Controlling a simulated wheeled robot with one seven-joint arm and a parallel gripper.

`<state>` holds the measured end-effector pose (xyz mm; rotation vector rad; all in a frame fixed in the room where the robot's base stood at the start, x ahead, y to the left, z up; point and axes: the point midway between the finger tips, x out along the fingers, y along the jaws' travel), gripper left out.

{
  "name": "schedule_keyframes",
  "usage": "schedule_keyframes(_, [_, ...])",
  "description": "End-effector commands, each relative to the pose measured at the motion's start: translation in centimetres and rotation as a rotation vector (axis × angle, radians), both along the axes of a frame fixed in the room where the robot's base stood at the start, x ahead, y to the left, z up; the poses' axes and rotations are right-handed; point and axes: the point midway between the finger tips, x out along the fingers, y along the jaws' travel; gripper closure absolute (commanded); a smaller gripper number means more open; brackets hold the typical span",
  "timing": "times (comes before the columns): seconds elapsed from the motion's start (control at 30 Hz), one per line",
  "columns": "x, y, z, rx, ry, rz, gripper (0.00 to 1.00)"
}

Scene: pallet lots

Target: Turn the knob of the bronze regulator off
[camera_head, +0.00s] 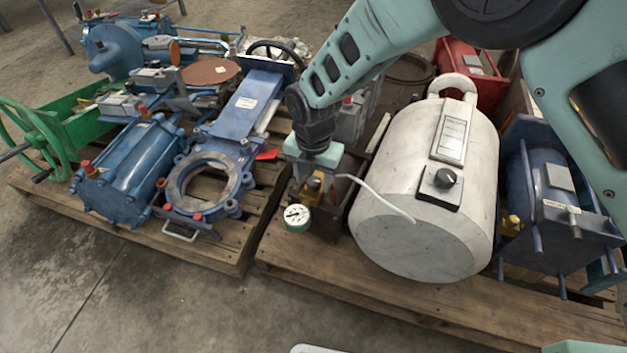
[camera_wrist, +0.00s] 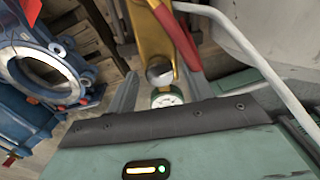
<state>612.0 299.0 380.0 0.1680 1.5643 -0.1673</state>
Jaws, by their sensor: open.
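The bronze regulator (camera_head: 313,189) sits low between the blue valve and the white tank, partly covered from above by my gripper (camera_head: 314,168). In the wrist view the regulator's golden body (camera_wrist: 150,30) shows at the top, with a red bar (camera_wrist: 178,35) across it. A rounded silver part (camera_wrist: 160,75), perhaps the knob, shows between my two grey fingers. A round pressure gauge (camera_head: 297,217) hangs at the regulator's lower front; it also shows in the wrist view (camera_wrist: 166,98). My gripper is open and points down; I cannot tell whether a finger touches the regulator.
A blue flanged valve (camera_head: 205,190) lies to the left. Wooden pallets (camera_head: 340,285) carry everything; bare floor lies in front.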

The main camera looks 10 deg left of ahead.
Motion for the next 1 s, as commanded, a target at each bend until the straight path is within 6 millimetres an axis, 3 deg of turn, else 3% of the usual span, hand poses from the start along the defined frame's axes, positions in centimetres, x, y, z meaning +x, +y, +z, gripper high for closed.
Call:
schedule_keyframes(0.3, [0.01, -0.01, -0.17, 0.0, 0.0, -0.001, 0.51])
schedule_keyframes(0.47, [0.01, -0.01, -0.16, 0.0, 0.0, -0.001, 0.93])
schedule_keyframes(0.77, [-0.01, -0.03, -0.03, -0.001, 0.001, -0.023, 0.93])
schedule_keyframes(1.0, [0.01, -0.06, 0.25, -0.001, 0.001, -0.134, 0.93])
